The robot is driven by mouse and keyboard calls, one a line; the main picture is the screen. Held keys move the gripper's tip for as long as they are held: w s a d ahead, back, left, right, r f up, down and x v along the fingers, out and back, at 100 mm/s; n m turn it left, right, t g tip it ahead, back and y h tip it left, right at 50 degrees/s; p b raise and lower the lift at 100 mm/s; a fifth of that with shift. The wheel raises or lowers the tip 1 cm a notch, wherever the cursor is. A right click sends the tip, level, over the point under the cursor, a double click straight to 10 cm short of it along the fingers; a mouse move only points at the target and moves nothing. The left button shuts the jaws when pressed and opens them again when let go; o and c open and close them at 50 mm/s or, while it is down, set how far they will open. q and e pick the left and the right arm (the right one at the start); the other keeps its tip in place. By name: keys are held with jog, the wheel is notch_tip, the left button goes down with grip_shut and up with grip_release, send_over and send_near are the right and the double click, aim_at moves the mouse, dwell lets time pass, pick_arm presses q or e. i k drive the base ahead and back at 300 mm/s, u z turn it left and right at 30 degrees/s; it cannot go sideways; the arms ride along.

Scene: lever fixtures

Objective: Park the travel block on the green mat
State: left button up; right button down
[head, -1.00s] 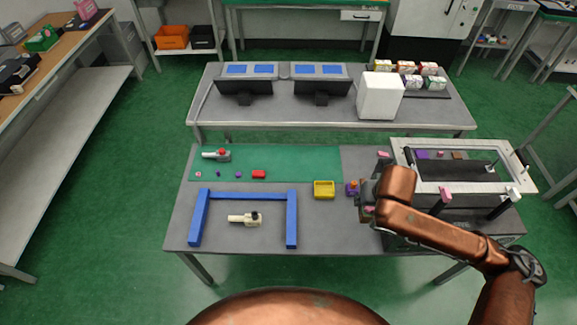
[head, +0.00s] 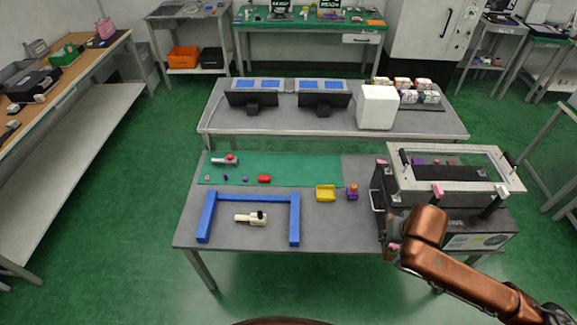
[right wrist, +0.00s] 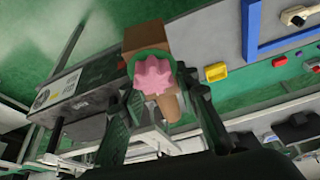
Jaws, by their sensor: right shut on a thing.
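The green mat (head: 285,168) lies along the back left of the grey table. On it are a grey lever piece with a red top (head: 225,160), a red block (head: 264,179) and several small pieces. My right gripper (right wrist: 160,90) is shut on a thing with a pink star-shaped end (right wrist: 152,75). A brown block (right wrist: 143,37), a green ring and a tan rod show right behind that end; I cannot tell whether they are one piece, or whether this is the travel block. In the head view the gripper is at the table's front right, mostly hidden by my arm. My left gripper is out of view.
A black fixture box with a pale frame (head: 460,180) on posts stands at the table's right, close to my right arm. A blue three-sided frame (head: 295,220) surrounds a cream lever piece (head: 250,218). A yellow tray (head: 326,193) and a purple-orange piece (head: 352,192) stand mid-table.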

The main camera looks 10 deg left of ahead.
aim_at(315, 165)
jog(key=u, duration=0.05)
jog(key=i, duration=1.1)
jog(key=u, duration=0.7)
